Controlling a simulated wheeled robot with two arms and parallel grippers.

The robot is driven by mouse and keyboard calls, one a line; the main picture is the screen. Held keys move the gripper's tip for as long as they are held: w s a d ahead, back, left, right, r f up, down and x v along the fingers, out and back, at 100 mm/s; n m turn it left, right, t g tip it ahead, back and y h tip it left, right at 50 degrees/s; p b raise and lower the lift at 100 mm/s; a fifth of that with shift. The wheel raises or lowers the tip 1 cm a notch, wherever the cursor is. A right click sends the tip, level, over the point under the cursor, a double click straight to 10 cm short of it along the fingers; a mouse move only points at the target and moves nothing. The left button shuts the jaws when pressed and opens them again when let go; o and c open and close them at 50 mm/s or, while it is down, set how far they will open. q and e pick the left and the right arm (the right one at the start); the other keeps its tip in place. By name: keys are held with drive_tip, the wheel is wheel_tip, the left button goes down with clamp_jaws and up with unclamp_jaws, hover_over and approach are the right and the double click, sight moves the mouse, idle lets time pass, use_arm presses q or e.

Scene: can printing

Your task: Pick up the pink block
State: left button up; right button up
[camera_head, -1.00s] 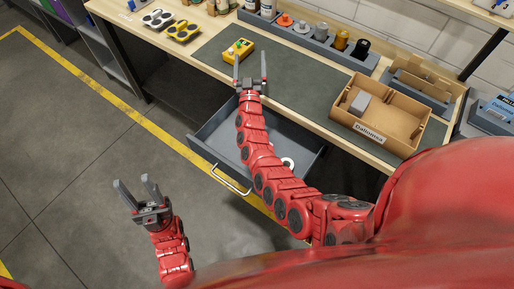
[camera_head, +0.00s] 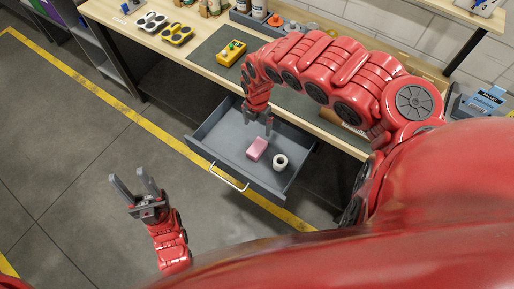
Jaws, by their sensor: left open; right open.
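The pink block (camera_head: 257,148) lies on the floor of the open grey drawer (camera_head: 223,143), left of a white roll (camera_head: 280,161). My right gripper (camera_head: 257,128) is open and points down over the drawer, close above the far side of the pink block. Nothing is between its fingers that I can see. I cannot tell exactly how high it is above the drawer floor. My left gripper (camera_head: 134,187) is open and empty over the floor, left of the drawer and well apart from it.
The drawer's handle (camera_head: 227,177) faces the floor side. On the workbench stand a yellow device (camera_head: 230,53), yellow goggles (camera_head: 177,33) and white goggles (camera_head: 151,20). My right arm covers much of the bench and the brown box. The floor at left is clear.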

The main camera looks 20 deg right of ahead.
drive_tip(key=f+b, duration=0.2)
drive_tip(key=f, duration=0.1)
drive_tip(key=f+b, duration=0.2)
drive_tip(key=f, duration=0.1)
drive_tip(key=shift+s+a+f, duration=0.1)
drive_tip(key=shift+a+f, duration=0.05)
drive_tip(key=shift+a, duration=0.05)
wheel_tip(320, 180, down, 4)
drive_tip(key=shift+f, duration=0.1)
drive_tip(key=shift+f+b, duration=0.3)
drive_tip(key=shift+f, duration=0.5)
drive_tip(key=f, duration=0.3)
drive_tip(key=shift+a+f+p, duration=0.25)
drive_tip(key=shift+f+p, duration=0.05)
drive_tip(key=shift+d+f, duration=0.2)
drive_tip(key=shift+f, duration=0.55)
drive_tip(key=c, duration=1.4)
drive_tip(key=shift+r, duration=0.1)
